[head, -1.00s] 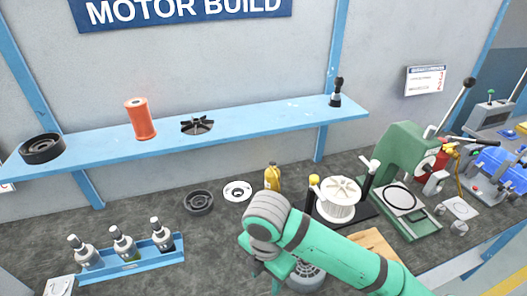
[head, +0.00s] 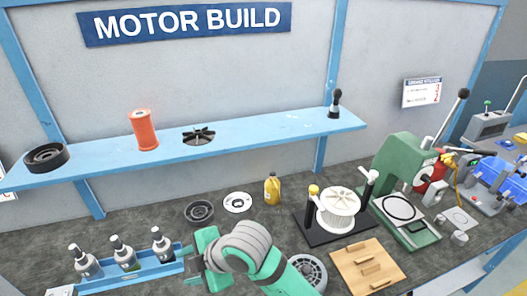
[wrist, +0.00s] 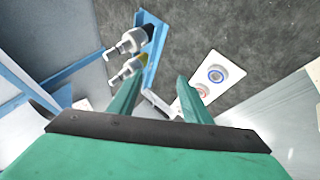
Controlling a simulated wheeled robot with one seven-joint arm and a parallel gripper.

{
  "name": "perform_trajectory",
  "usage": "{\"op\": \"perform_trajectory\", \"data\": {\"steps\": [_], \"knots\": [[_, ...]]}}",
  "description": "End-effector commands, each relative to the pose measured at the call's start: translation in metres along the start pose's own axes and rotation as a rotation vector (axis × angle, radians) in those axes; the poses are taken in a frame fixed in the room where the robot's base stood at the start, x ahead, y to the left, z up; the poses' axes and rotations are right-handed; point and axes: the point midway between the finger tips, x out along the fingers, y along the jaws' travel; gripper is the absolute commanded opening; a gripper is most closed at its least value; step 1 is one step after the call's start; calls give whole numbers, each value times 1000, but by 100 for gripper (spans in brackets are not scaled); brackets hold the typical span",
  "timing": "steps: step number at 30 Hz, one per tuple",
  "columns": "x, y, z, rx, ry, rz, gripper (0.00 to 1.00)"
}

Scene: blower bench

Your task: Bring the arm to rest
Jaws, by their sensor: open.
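My gripper (head: 192,268) is at the lower middle of the head view, over the bench (head: 150,213) just right of the blue bottle rack (head: 136,268). In the wrist view my gripper (wrist: 158,92) has its two green fingers spread apart with nothing between them. My green arm comes in from the bottom edge of the head view. I cannot tell how high the fingertips are above the bench.
The rack holds several pump bottles (head: 124,254). A winding stand (head: 318,232), a wooden block tray (head: 352,281) and a green press (head: 400,165) stand to the right. A blue shelf (head: 240,138) runs above the bench. A white plate with two round buttons (wrist: 210,77) shows in the wrist view.

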Motion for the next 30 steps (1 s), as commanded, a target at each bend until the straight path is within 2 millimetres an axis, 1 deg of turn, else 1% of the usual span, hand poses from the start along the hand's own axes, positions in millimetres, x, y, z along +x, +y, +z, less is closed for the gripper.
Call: {"op": "perform_trajectory", "data": {"steps": [1,6,11,16,20,23,26,30], "knots": [[5,11,-14,43,49,60,44],[10,49,-44,196,182,253,44],[7,76,-59,359,295,417,44],[1,93,-61,545,399,571,44],[-2,96,-54,692,461,677,44],[-3,93,-45,806,497,752,44],[-2,85,-33,917,522,824,44],[0,64,-14,1068,538,917,44]]}}
